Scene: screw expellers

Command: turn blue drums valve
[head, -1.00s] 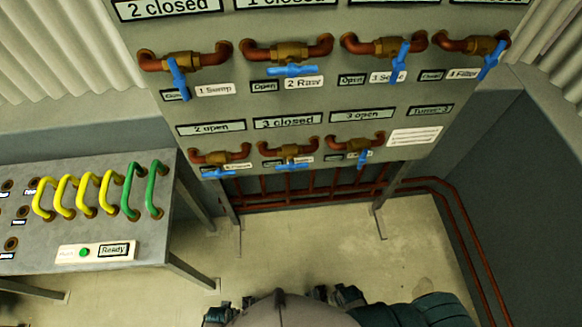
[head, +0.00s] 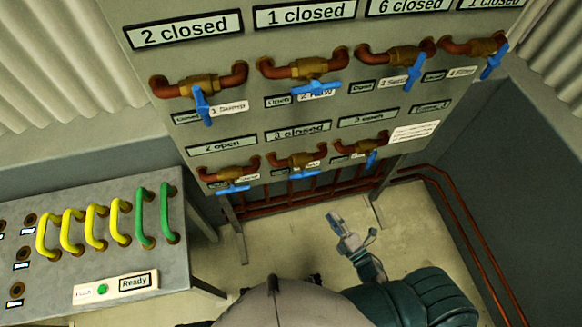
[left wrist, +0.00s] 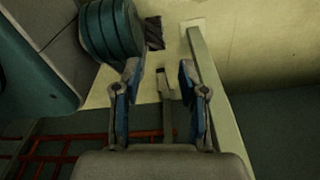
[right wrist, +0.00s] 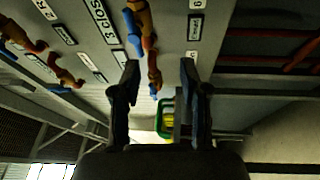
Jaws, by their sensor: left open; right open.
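A grey panel (head: 290,30) carries copper pipes with brass valves and blue handles. In the top row, the "2 Raw" handle (head: 317,89) lies crosswise; the "1 Sump" handle (head: 202,106) hangs down. In the lower row, the left handle (head: 232,190) and middle handle (head: 305,174) lie crosswise; the right handle (head: 371,160) points down. Lower labels are too small to read, so I cannot tell which valve is the drums one. My right gripper (head: 338,222) is open and empty, below the lower row. My left gripper (left wrist: 160,76) is open and empty in the left wrist view.
A grey bench (head: 215,270) at left holds yellow and green hoses (head: 90,228) and a "Ready" box (head: 115,287). Red pipes (head: 440,185) run below the panel and along the right wall. A panel leg (head: 378,208) stands near my right gripper. Floor between is clear.

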